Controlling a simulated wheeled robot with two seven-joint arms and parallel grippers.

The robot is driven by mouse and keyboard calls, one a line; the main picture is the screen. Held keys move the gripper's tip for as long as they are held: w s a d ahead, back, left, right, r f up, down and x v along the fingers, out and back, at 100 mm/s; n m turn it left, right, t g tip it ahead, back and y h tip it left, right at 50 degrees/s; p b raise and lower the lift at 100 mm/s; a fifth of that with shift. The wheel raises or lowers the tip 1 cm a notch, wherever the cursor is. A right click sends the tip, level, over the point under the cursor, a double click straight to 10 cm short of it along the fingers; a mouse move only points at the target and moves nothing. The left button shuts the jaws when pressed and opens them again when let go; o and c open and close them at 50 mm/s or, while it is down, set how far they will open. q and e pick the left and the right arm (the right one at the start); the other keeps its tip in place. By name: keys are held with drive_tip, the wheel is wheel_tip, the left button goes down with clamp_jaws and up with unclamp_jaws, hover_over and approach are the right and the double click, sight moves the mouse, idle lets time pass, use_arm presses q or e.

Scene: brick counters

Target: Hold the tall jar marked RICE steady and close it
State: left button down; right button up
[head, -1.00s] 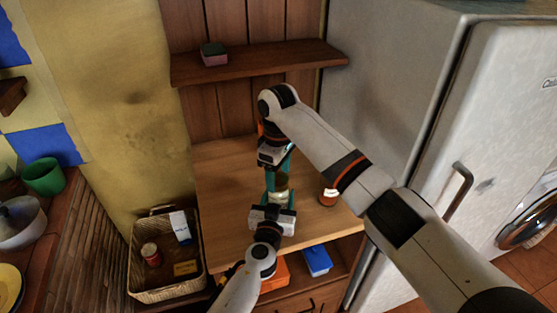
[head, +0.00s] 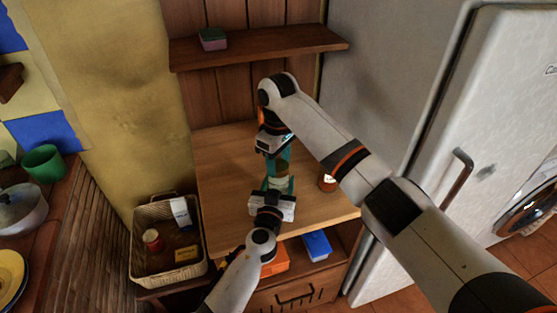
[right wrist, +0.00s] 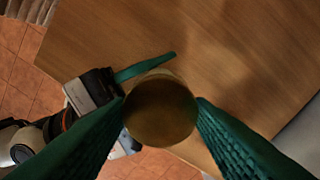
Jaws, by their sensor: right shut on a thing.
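A jar (head: 279,183) with a pale label stands on the wooden counter, upright between my two grippers. Its lettering is too small to read. My left gripper (head: 279,184) comes from the front, with its teal fingers on both sides of the jar body. My right gripper (head: 281,163) points down from above, over the jar's top. In the right wrist view its teal fingers are shut on a round brownish-gold lid (right wrist: 160,110), which hides the jar below. One left finger (right wrist: 146,67) shows beside the lid. I cannot tell whether the lid is seated on the rim.
A small red-brown jar (head: 327,183) stands just right of the grippers on the counter (head: 225,165). A wicker basket (head: 170,278) with a red-lidded jar and a white packet is at left. A shelf (head: 265,48) hangs behind; the fridge (head: 400,90) is at right.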

drive_tip(key=o, duration=1.2)
drive_tip(key=shift+c, duration=0.2)
wheel_tip(320, 180, up, 12)
use_arm(q)
drive_tip(key=shift+c, duration=2.3)
unclamp_jaws()
